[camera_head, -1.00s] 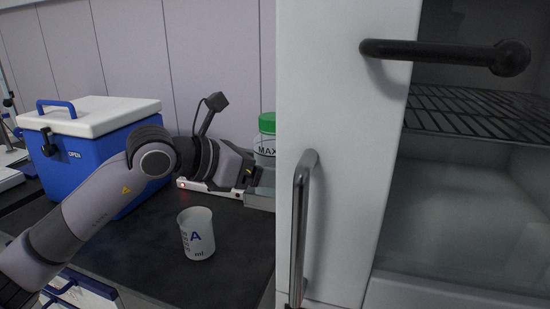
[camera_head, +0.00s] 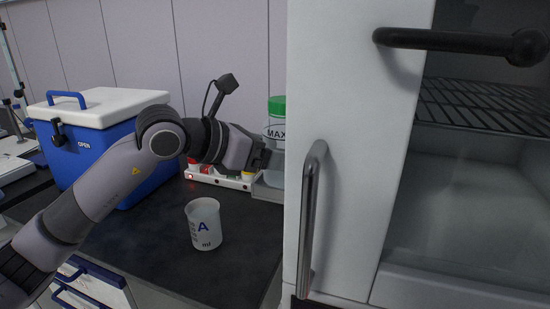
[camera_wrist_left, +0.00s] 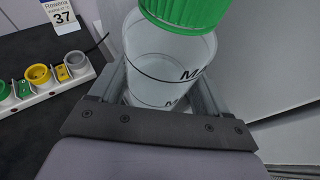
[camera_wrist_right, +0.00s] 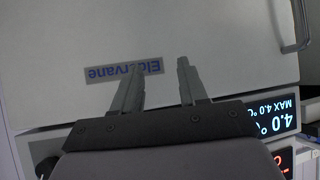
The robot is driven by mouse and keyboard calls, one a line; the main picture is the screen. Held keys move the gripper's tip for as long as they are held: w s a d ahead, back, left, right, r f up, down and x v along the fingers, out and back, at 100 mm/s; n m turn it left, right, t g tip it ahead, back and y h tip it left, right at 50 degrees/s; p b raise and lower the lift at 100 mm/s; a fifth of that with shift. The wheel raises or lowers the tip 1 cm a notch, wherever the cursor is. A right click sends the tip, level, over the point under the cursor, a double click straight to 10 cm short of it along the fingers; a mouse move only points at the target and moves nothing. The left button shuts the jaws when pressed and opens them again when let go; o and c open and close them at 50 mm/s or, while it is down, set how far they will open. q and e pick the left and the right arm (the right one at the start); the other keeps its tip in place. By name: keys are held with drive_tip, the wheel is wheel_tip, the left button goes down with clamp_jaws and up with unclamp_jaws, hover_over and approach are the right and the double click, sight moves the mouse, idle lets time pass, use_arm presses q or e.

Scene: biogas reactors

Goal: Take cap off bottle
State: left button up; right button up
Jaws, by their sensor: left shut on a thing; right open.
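The bottle (camera_head: 275,138) is clear with a "MAX" mark and a green screw cap (camera_head: 277,106). It stands at the back of the dark counter, partly hidden by the white cabinet edge and my gripper. My left gripper (camera_head: 264,160) reaches it from the left. In the left wrist view, the gripper (camera_wrist_left: 160,82) is shut around the bottle's body (camera_wrist_left: 160,62), with a finger on each side. The green cap (camera_wrist_left: 186,12) is on the bottle, above the fingers. My right gripper (camera_wrist_right: 158,88) is open and empty before a pale labelled panel (camera_wrist_right: 60,45).
A beaker marked A (camera_head: 204,228) stands on the counter (camera_head: 160,245) in front of my left arm. A blue cooler (camera_head: 90,150) is at left. An open white cabinet door (camera_head: 345,150) with handles blocks the right side.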

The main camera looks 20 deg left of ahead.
use_arm(q)
wheel_tip(320, 180, up, 3)
drive_tip(key=shift+f, duration=0.2)
drive_tip(key=s+a+b, duration=0.7)
drive_tip(key=s+a, duration=0.4)
drive_tip(key=s, duration=0.2)
drive_tip(key=shift+s+a+f, duration=0.2)
drive_tip(key=shift+s+a, duration=0.15)
use_arm(e)
drive_tip(key=shift+w+a+f, duration=0.15)
drive_tip(key=shift+a+f, duration=0.05)
drive_tip(key=shift+f, duration=0.55)
drive_tip(key=shift+w+a+f, duration=0.15)
drive_tip(key=shift+a+f, duration=0.05)
drive_tip(key=shift+f, duration=0.55)
drive_tip(key=shift+w+a+f, duration=0.15)
drive_tip(key=shift+a+f, duration=0.05)
drive_tip(key=shift+f, duration=0.55)
use_arm(q)
drive_tip(key=o, duration=0.8)
drive_tip(key=c, duration=1.1)
use_arm(e)
drive_tip(key=shift+r, duration=0.15)
